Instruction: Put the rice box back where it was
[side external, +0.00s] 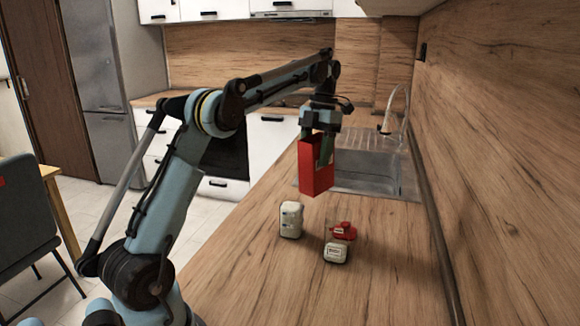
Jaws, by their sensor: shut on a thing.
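A red box (313,181), which I take to be the rice box, hangs upright from my gripper (318,140). My gripper points down and is shut on the upper part of the box. The box appears to be held above the wooden counter (230,270), in front of the sink. Its label cannot be read from here.
A white canister (291,220) stands on the counter below and left of the box. A small red pot-like item (343,231) and a small whitish container (336,253) sit close together to its right. The sink (365,178) with a tall faucet (396,108) lies behind. The wooden wall bounds the right side. The near counter is clear.

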